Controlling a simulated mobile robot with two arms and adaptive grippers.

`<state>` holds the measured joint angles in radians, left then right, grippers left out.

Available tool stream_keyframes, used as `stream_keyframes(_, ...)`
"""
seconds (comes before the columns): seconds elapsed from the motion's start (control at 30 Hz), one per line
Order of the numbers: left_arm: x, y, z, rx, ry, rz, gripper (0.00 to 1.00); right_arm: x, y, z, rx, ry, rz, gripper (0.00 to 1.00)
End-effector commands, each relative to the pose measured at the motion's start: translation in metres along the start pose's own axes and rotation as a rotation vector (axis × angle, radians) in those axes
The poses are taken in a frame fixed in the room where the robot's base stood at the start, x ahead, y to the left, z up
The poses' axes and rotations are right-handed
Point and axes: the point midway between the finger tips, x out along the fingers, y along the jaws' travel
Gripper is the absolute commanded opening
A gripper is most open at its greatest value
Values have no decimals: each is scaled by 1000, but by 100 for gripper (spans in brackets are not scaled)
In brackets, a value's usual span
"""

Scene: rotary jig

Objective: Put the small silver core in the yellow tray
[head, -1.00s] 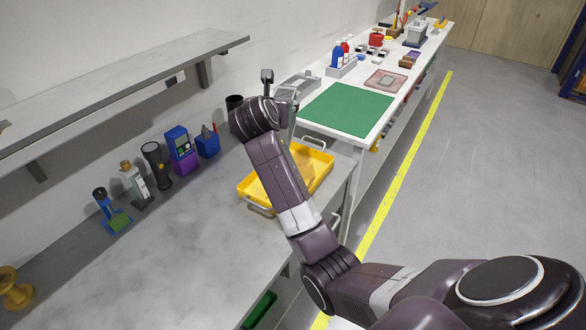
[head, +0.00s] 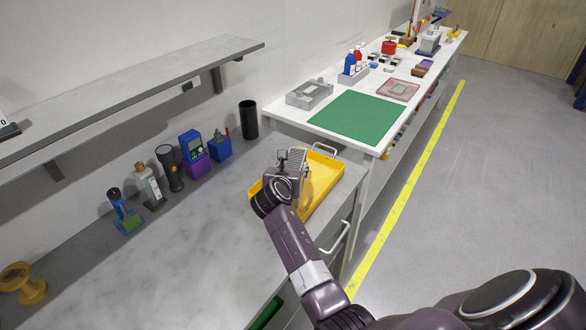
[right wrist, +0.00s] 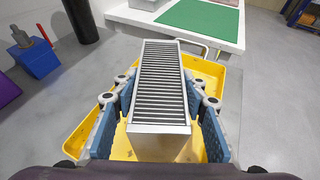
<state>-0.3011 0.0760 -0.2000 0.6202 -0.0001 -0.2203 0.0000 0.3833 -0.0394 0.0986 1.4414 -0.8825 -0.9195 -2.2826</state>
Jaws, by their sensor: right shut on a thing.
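The small silver core (right wrist: 162,82), a ribbed metal block, is between the blue-padded fingers of my right gripper (right wrist: 163,100). The fingers are shut on its two sides. The yellow tray (head: 324,180) lies on the grey bench, and it also shows in the right wrist view (right wrist: 205,68) below and around the core. In the head view my right gripper (head: 291,163) and the core are over the left part of the tray. I cannot tell whether the core touches the tray floor. My left gripper is not in view.
A black cylinder (head: 249,119) stands behind the tray. A blue box (head: 220,148), a blue and purple device (head: 194,152) and a dark flashlight (head: 170,167) stand along the wall. A white table with a green mat (head: 354,118) is beyond. The front bench is clear.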

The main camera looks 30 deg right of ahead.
Motion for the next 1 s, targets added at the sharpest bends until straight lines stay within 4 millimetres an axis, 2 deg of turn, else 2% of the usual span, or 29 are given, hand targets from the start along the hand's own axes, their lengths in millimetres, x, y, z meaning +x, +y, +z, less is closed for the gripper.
stream_keyframes(0.43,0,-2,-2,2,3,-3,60,3,0,-6,0,-4,2,0)
stream_keyframes(0.47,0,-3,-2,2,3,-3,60,3,0,-8,0,-1,1,42)
stream_keyframes(0.6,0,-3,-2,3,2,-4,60,3,0,-8,1,0,1,57)
stream_keyframes(1.0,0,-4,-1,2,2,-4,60,-3,1,-5,0,0,1,57)
